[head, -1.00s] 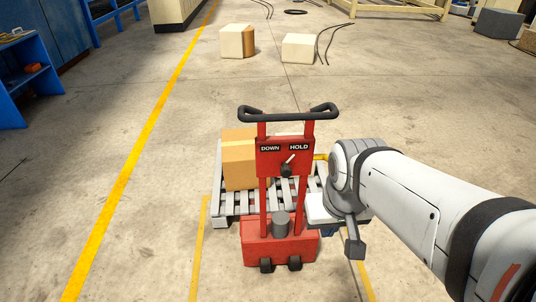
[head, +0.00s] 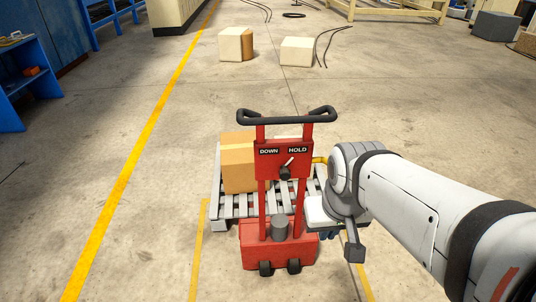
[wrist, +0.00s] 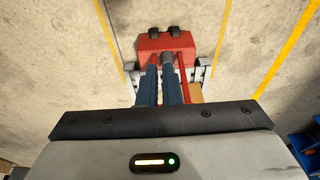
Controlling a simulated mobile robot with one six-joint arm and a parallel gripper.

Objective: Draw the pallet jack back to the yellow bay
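The red pallet jack (head: 278,242) stands upright, its black handle bar (head: 287,118) at the top. Its panel (head: 285,159) reads DOWN and HOLD, with a lever slanted toward HOLD. A grey slatted pallet (head: 233,209) with a cardboard box (head: 238,165) sits behind it. Yellow floor lines (head: 198,250) flank the jack. My gripper is right of the jack's posts, mostly hidden by my wrist in the head view. In the wrist view my gripper (wrist: 161,69) shows two blue fingers with a narrow gap, in front of the jack (wrist: 165,46). I cannot see whether they touch or hold anything.
A long yellow line (head: 140,145) runs along the left floor. A blue shelf unit (head: 30,85) stands farther left. Two cream boxes (head: 231,45) (head: 296,51) and loose dark cables (head: 327,42) lie ahead. The floor between them and the pallet is clear.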

